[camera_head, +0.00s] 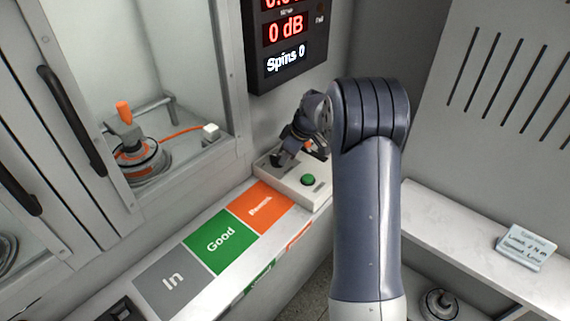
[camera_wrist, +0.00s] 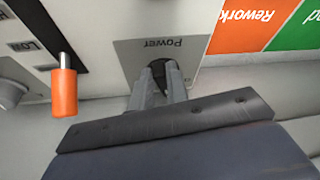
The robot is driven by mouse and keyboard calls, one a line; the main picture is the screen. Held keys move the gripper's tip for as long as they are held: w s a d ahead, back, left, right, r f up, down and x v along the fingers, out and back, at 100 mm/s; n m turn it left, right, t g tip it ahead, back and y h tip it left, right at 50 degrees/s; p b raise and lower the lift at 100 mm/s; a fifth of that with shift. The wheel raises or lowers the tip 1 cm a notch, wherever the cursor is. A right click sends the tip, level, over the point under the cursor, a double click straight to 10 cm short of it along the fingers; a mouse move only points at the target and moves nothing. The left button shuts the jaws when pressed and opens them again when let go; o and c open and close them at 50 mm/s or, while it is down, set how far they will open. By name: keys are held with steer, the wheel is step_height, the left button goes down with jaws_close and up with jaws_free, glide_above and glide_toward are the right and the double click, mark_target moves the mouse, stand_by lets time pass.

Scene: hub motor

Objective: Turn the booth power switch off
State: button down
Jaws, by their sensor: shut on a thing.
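The power switch (camera_wrist: 158,69) is a small dark part beside the upside-down "Power" label on the pale control box in the wrist view. The fingers of my gripper (camera_wrist: 162,84) are at it, shut on it from both sides. In the camera_head view my gripper (camera_head: 281,158) reaches down to the back left of the control box (camera_head: 318,198). My wrist hides the switch there, and its on or off position cannot be told.
An orange-handled lever (camera_wrist: 64,90) stands near my fingers. A green button (camera_head: 308,180) is on the box's front. In, Good (camera_head: 220,238) and Rework panels line the bench. A glazed booth (camera_head: 165,95) is at left, a display (camera_head: 286,45) above, a card (camera_head: 526,248) at right.

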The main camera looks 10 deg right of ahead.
steer(key=n, duration=0.2)
steer(key=shift+w+d+n+g+y, duration=0.2)
steer(key=shift+w+n+g+y, duration=0.1)
steer(key=shift+g, duration=0.1)
steer(key=shift+w+d+n+g, duration=0.1)
steer(key=shift+w+n+g, duration=0.15)
steer(key=shift+n, duration=0.5)
steer(key=shift+w+n+g, duration=0.1)
steer(key=shift+n+g, duration=0.25)
steer(key=shift+n, duration=0.4)
steer(key=c, duration=1.4)
jaws_free()
steer(key=v, duration=1)
steer(key=shift+w+d+r+p, duration=0.1)
steer(key=shift+d+r+p, duration=0.15)
steer(key=shift+r+p, duration=0.15)
steer(key=shift+f, duration=0.15)
